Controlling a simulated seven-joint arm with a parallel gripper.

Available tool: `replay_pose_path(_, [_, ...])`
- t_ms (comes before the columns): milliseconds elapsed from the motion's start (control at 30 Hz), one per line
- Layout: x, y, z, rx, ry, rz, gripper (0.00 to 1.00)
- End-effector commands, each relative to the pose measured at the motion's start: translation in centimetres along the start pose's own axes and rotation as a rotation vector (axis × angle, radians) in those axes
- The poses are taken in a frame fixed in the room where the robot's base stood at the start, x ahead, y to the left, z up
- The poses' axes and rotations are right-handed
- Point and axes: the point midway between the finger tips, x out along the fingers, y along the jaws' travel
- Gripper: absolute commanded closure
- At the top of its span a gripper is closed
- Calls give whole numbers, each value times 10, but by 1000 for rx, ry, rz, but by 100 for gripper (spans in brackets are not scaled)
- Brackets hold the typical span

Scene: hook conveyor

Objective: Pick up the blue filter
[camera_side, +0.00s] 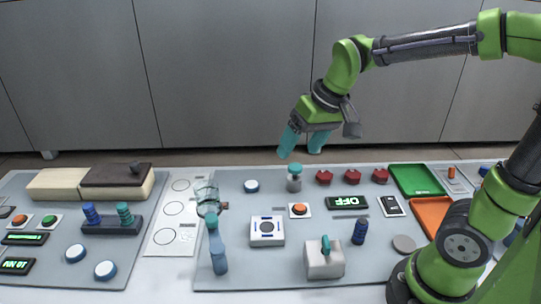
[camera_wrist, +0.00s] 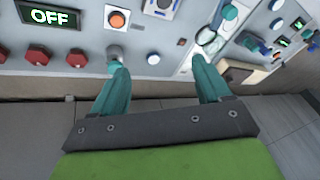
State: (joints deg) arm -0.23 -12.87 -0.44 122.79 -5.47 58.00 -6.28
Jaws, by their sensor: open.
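A dark blue ribbed cylinder, which looks like the blue filter (camera_side: 360,231), stands upright on the right-hand panel in the side view. A similar blue ribbed piece (camera_side: 91,214) stands in a dark holder (camera_side: 110,228) at the left, beside a teal ribbed piece (camera_side: 125,214). I cannot tell for certain which blue piece is meant. My gripper (camera_side: 301,149) is open and empty, above the back edge of the right-hand panel, apart from both blue pieces. Its teal fingers are spread in the wrist view (camera_wrist: 156,62), with nothing between them.
A small grey jar (camera_side: 294,183) stands below my gripper. Red knobs (camera_side: 351,177), a grey box with a teal handle (camera_side: 324,262), a blue-grey bottle (camera_side: 217,250) and green (camera_side: 416,180) and orange (camera_side: 432,215) trays occupy the panel.

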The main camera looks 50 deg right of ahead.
Motion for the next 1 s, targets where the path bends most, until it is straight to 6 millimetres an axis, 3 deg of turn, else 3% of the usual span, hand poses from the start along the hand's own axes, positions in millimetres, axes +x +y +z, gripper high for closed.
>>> replay_pose_path(33, [11, -2, -18, -36, -39, 18, 23])
replay_pose_path(300, [74, -3, -98, -291, -220, 91, 23])
replay_pose_path(500, [123, 1, -145, -520, -340, 116, 23])
replay_pose_path(600, [128, 1, -162, -625, -367, 115, 23])
replay_pose_path(700, [113, -4, -174, -714, -363, 108, 23])
replay_pose_path(767, [112, -3, -170, -744, -381, 98, 23])
replay_pose_path(867, [118, -2, -166, -768, -392, 89, 23])
replay_pose_path(1000, [141, 4, -157, -769, -395, 88, 23])
